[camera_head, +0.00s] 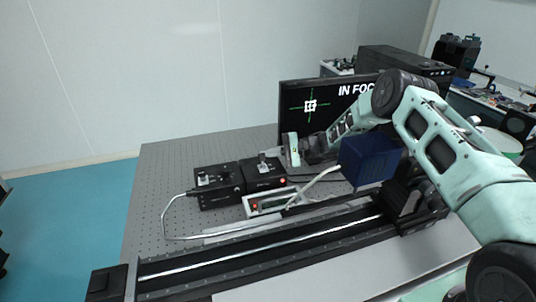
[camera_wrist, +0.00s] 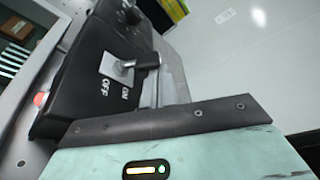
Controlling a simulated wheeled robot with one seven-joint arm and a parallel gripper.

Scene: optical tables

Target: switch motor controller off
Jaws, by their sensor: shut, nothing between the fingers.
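A black controller box (camera_head: 262,174) with a toggle switch on top and a red light on its front stands on the optical table. The silver lever (camera_wrist: 121,67) points right, toward the ON side. My gripper (camera_head: 287,160) is shut and empty at the right side of this box. In the wrist view its dark fingertip (camera_wrist: 149,61) is right beside the lever's end; I cannot tell whether they touch. No label naming the box is readable.
A second black box (camera_head: 218,186) with a similar switch stands to the left. A white power strip (camera_head: 268,204) and cables lie in front, then a long black rail (camera_head: 260,262). A monitor (camera_head: 296,122) stands behind my gripper. The table's left part is clear.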

